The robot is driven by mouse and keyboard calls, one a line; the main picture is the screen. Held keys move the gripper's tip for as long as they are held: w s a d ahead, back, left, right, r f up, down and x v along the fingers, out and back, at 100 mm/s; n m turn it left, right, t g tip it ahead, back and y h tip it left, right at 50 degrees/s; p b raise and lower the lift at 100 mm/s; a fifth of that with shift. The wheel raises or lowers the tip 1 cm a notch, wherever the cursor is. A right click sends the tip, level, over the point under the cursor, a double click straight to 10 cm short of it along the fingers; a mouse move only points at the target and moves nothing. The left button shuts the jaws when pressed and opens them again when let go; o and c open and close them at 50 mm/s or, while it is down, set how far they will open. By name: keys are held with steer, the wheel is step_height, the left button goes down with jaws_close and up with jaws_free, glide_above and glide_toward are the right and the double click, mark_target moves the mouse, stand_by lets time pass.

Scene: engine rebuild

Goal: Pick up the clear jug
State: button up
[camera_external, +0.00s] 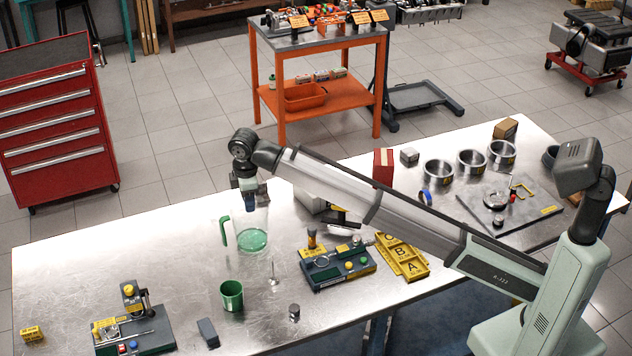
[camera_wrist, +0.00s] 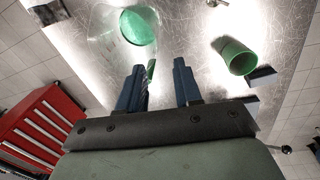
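The clear jug (camera_external: 252,222) stands upright on the metal table, left of the middle, with a green handle on its left side and green at its bottom. In the wrist view the see-through jug (camera_wrist: 104,32) is at the top left, with its round green bottom showing. My gripper (camera_external: 250,206) points down over the jug's top in the outside view. In the wrist view my gripper (camera_wrist: 159,84) is open, with a gap between its dark blue fingers. A green strip, probably the handle, shows beside the left finger. I cannot tell whether anything touches it.
A green cup (camera_external: 232,295) stands in front of the jug; it also shows in the wrist view (camera_wrist: 236,57). A small dark block (camera_external: 208,333) lies near the cup. A device with colored buttons (camera_external: 337,266) is to the right. Bare table lies left of the jug.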

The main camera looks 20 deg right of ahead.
glide_above(254, 235)
step_height(254, 235, down, 7)
steer(key=shift+f, duration=3.25)
jaws_close()
